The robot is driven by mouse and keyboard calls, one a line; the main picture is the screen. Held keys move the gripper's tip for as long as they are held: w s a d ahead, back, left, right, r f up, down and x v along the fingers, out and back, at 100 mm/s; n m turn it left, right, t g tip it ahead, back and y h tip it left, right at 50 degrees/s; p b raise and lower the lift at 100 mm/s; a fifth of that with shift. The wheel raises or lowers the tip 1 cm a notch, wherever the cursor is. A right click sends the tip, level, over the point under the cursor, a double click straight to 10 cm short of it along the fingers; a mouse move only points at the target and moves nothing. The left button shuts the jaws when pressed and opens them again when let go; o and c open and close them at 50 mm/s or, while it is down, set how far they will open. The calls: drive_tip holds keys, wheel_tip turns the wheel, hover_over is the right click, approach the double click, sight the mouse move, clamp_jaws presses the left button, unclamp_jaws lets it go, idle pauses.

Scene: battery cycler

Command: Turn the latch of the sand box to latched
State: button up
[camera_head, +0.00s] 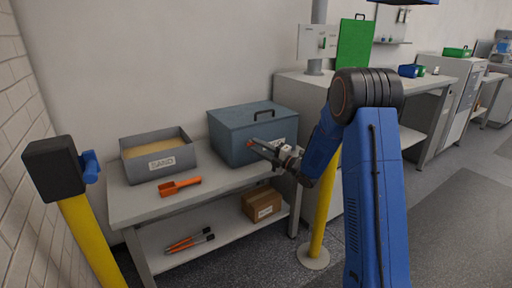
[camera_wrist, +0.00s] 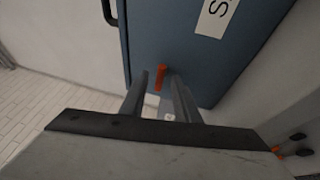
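The sand box is a blue-grey lidded box (camera_head: 229,142) on the bench, with a dark handle on its lid. It also fills the upper middle of the wrist view (camera_wrist: 165,32), with a white label beginning with "S". The latch (camera_wrist: 158,79) is a short orange bar on the box's face, roughly upright in the wrist view. My gripper (camera_head: 264,149) is at the front of the box. In the wrist view its two fingers (camera_wrist: 161,84) are apart, one on each side of the latch. Whether they touch it cannot be told. The latch is not clear in the head view.
An open grey bin of sand (camera_head: 128,148), labelled SAND, and an orange scoop (camera_head: 180,186) stand left on the bench (camera_head: 140,208). A cardboard box (camera_head: 262,204) and tools (camera_head: 190,242) lie on the lower shelf. Yellow posts (camera_head: 90,240) (camera_head: 320,225) flank the bench.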

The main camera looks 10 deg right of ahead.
drive_tip(key=shift+w+a+r, duration=0.1)
drive_tip(key=shift+w+a, duration=0.3)
drive_tip(key=shift+w, duration=0.05)
clamp_jaws()
drive_tip(key=shift+s+a+m+t+h, duration=0.1)
drive_tip(key=shift+m+t+h, duration=1.4)
drive_tip(key=shift+m, duration=2.7)
drive_tip(key=shift+a+m+t+h, duration=0.15)
drive_tip(key=shift+m+t+h, duration=0.75)
drive_tip(key=shift+m+h, duration=2.2)
drive_tip(key=shift+s+a+m+t+h, duration=0.1)
drive_tip(key=shift+m+t+h, duration=0.8)
drive_tip(key=shift+m, duration=4.4)
drive_tip(key=shift+m+t, duration=0.3)
